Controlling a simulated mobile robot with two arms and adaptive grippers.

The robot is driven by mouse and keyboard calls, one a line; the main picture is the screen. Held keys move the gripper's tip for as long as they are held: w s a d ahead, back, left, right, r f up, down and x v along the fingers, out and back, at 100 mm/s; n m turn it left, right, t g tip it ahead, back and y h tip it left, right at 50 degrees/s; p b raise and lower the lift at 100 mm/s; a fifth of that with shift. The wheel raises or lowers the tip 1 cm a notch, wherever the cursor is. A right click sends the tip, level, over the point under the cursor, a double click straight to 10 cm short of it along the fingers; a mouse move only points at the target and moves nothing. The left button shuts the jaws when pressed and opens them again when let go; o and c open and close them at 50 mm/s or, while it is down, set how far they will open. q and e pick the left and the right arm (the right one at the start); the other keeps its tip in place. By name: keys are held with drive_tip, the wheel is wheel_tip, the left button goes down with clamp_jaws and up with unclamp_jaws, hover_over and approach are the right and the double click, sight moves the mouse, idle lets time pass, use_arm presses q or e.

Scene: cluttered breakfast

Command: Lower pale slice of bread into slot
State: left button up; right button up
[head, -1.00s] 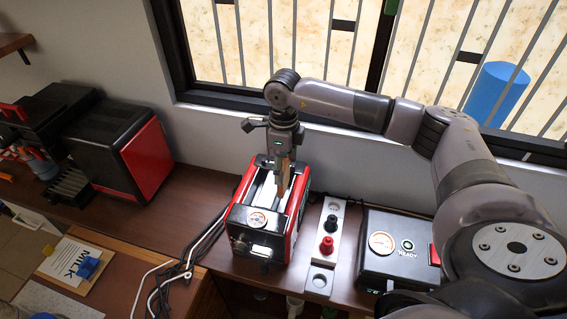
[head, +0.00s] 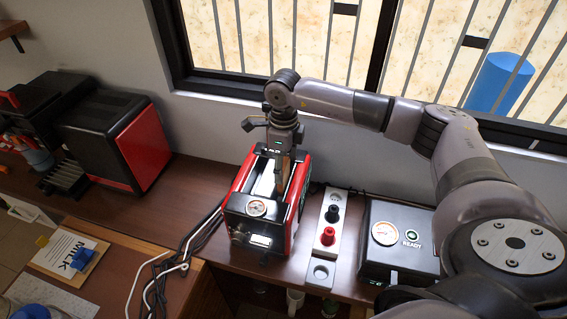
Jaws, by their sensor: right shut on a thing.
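The red and black toaster (head: 237,213) stands on the brown counter, with a round dial and a small lit panel on its front. My right gripper (head: 284,152) is above its right half, pointing down and shut on the pale slice of bread (head: 283,172). The slice is seen nearly edge-on as a narrow tan strip. Its lower end is at or inside the right slot; the exact depth is hidden by the toaster's top. A whitish strip (head: 265,178) shows in the left part of the top; I cannot tell what it is. My left gripper is not in view.
A panel with a black and a red knob (head: 327,237) and a black box reading READY (head: 398,237) stand right of the toaster. Cables (head: 172,268) run at its left.

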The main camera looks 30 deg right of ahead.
idle(0.4)
idle(0.3)
drive_tip(key=o, duration=0.9)
drive_tip(key=shift+o, duration=0.2)
drive_tip(key=shift+o, duration=0.8)
